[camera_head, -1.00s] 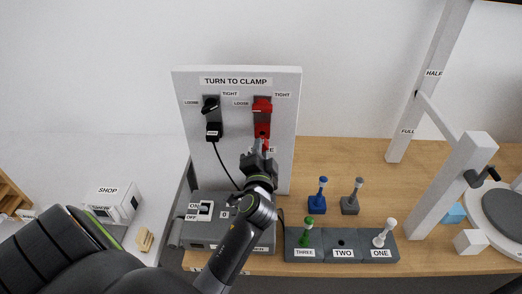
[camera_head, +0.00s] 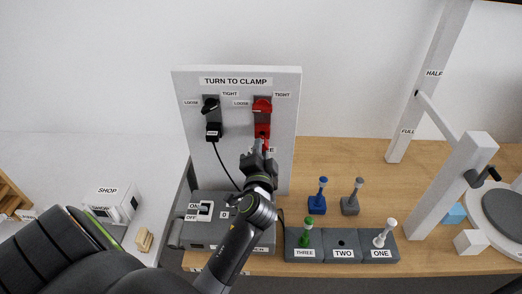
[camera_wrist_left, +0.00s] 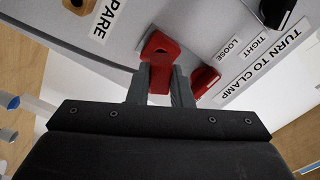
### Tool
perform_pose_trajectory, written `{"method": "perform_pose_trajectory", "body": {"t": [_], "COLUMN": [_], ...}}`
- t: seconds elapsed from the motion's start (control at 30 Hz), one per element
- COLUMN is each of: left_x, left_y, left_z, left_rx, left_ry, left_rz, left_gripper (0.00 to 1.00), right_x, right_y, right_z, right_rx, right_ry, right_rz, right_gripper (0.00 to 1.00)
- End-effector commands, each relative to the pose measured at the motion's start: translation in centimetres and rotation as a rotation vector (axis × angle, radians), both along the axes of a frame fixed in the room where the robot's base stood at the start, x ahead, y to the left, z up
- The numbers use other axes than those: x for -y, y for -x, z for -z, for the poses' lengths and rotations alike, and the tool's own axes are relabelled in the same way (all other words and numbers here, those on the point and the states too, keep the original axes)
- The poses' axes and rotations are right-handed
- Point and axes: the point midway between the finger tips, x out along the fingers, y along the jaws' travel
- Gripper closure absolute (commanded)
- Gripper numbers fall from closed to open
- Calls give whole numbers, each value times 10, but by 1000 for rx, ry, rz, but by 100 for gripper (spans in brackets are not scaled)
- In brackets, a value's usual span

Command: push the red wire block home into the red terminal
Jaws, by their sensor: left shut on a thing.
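The red terminal (camera_head: 262,129) is on the right side of the upright white panel, below a red clamp lever (camera_head: 262,106). My left gripper (camera_head: 261,147) is just below and in front of it, pointing at the panel. In the left wrist view the gripper (camera_wrist_left: 160,88) is shut on the red wire block (camera_wrist_left: 160,52), with a finger on each side. The block's far end is close to the panel face. I cannot tell how deep it sits in the terminal. The red lever (camera_wrist_left: 203,82) shows to its right. My right gripper is not in view.
The panel (camera_head: 238,160) also carries a black lever (camera_head: 210,105) and a black block (camera_head: 213,131) with a cable. A grey switch box (camera_head: 200,235) stands below. Coloured pegs and a grey numbered rack (camera_head: 342,254) are to the right. Bare wood lies behind the pegs.

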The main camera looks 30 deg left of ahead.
Motion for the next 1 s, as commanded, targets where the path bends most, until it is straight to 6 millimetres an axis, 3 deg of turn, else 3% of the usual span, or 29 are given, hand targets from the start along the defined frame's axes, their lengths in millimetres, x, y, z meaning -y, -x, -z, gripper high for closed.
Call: {"method": "perform_pose_trajectory", "body": {"t": [1.0], "left_x": [-10], "left_y": [-16], "left_z": [0], "left_rx": [0], "left_ry": [-1], "left_rz": [0], "left_gripper": [100], "right_x": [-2], "right_y": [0], "right_z": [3], "right_rx": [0], "right_ry": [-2], "right_rz": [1], "right_gripper": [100]}}
